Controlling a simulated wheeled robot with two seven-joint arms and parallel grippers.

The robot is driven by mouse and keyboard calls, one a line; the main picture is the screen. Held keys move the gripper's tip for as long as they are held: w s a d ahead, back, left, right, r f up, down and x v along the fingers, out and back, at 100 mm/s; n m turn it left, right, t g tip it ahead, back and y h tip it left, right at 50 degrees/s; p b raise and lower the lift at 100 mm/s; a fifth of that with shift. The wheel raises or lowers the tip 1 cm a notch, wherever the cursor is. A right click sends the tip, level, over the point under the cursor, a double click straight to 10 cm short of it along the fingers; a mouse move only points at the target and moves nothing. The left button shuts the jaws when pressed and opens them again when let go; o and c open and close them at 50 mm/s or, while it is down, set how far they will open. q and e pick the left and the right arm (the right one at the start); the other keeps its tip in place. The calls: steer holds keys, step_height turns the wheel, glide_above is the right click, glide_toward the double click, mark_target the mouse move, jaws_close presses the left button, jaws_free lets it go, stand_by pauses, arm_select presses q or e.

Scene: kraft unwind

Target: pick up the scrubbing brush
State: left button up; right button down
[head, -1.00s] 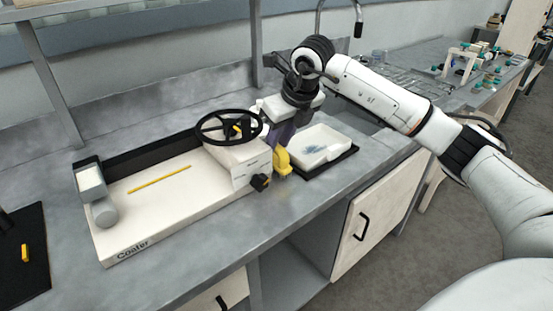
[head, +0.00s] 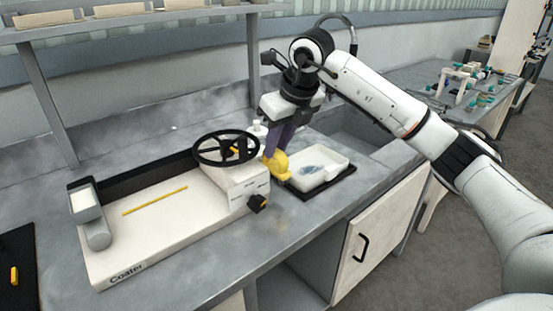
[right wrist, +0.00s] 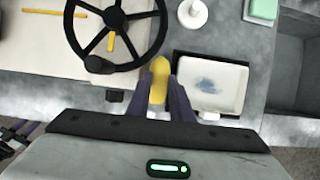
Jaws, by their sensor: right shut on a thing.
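The scrubbing brush (head: 276,166) is yellow with a rounded shape, and stands out between the coater and the white tray in the head view. My right gripper (head: 278,150) points down with its purple fingers shut on it. In the right wrist view the brush (right wrist: 159,80) shows as a yellow piece between the fingertips; the fingers hide part of it. It appears held a little above the bench.
The coater's black handwheel (head: 226,148) is close on the left, with a black knob (head: 257,203) below. A white tray (head: 338,160) with a blue smear lies on a black mat on the right. A white bottle (right wrist: 193,14) stands behind.

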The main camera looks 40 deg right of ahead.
steer(key=r, duration=0.2)
steer(key=shift+d+r, duration=0.3)
steer(key=shift+d, duration=0.05)
steer(key=w+d+b, duration=0.1)
steer(key=d, duration=1.8)
steer(key=shift+w, duration=0.3)
steer(key=shift+a, duration=0.1)
steer(key=c, duration=2.1)
jaws_free()
steer(key=c, duration=0.4)
steer(key=shift+s+f, duration=0.1)
